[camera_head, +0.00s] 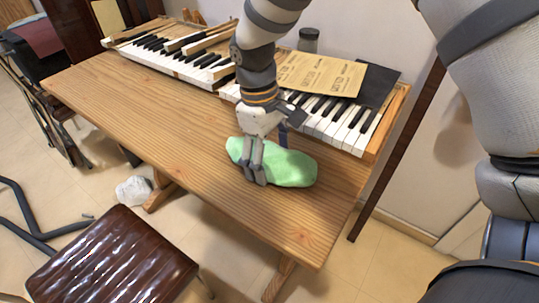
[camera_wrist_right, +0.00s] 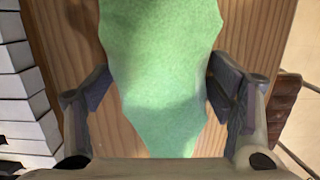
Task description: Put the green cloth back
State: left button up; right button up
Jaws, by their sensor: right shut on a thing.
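The green cloth (camera_head: 289,168) is a pale green, crumpled, elongated bundle at the right part of the wooden table (camera_head: 140,105), in front of the piano keys. My right gripper (camera_head: 256,175) reaches down over its left part, with its fingers on the cloth. In the right wrist view the cloth (camera_wrist_right: 165,75) lies between the two fingers of my right gripper (camera_wrist_right: 160,100), which is shut on it. I cannot tell whether the cloth is lifted clear of the tabletop. My left gripper is not in view.
Piano keyboards (camera_head: 340,125) line the table's back edge. Yellowed papers (camera_head: 320,73) and a dark sheet (camera_head: 377,86) lie on the right keyboard, with a jar (camera_head: 308,40) behind. A brown stool (camera_head: 110,258) stands in front. The table's left and middle are clear.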

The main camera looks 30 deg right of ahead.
jog(key=shift+f, duration=0.1)
jog(key=o, duration=1.1)
jog(key=shift+f, duration=0.1)
jog(key=r, duration=0.4)
jog(key=w+r, duration=0.1)
jog(key=r, duration=0.7)
jog(key=shift+w+a+r+p, duration=0.15)
jog(key=shift+w+a+p, duration=0.15)
jog(key=shift+w+a, duration=0.05)
